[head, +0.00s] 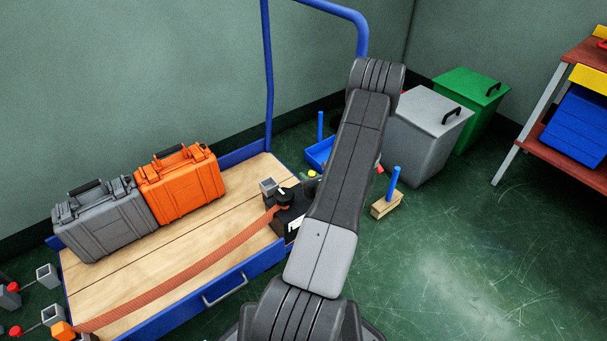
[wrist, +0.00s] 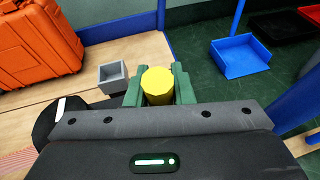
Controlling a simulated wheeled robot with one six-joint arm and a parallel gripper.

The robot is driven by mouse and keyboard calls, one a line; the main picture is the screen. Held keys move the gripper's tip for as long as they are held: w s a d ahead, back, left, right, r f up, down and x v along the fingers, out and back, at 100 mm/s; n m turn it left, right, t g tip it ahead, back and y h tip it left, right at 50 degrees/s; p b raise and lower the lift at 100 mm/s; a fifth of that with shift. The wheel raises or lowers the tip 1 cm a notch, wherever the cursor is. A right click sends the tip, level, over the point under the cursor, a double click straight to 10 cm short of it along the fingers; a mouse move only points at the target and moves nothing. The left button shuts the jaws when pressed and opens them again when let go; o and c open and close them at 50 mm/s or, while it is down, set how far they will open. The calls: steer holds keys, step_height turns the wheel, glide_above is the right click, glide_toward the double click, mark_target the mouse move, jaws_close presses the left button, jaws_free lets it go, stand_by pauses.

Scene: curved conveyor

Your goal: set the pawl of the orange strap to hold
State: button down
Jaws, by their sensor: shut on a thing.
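The orange strap (head: 190,275) runs over the wooden deck of a blue cart to a black box (head: 292,212) at the cart's right end. A black round knob (head: 284,195) with a white mark sits on that box. A yellow knob (head: 312,174) shows just beside my arm, and in the wrist view it stands between the green fingers. My gripper (wrist: 158,78) is shut on this yellow knob, with a finger at each side. I cannot tell the pawl's position; the gripper's body hides much of the box.
A grey case (head: 105,225) and an orange case (head: 182,183) stand on the deck. A small grey open square holder (wrist: 112,77) is left of my gripper. A blue tray (wrist: 247,58) lies on the floor beyond the cart. The blue push handle (head: 267,80) rises behind.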

steer(key=g+h+p, duration=0.1)
steer(key=w+a+g+h+p, duration=0.1)
steer(key=g+p, duration=0.1)
steer(key=shift+w+a, duration=0.15)
steer(key=shift+w, duration=0.15)
steer(key=shift+w+a+f+n+g+h+p, duration=0.2)
steer(key=shift+n+g+h+p, duration=0.1)
steer(key=shift+g+p, duration=0.55)
steer(key=shift+w+f+h+p, duration=0.15)
steer(key=shift+f+h+p, duration=0.2)
steer(key=shift+p, duration=0.5)
steer(key=shift+g, duration=0.25)
steer(key=c, duration=1.3)
jaws_free()
steer(key=shift+f, duration=0.1)
steer(key=shift+o, duration=0.2)
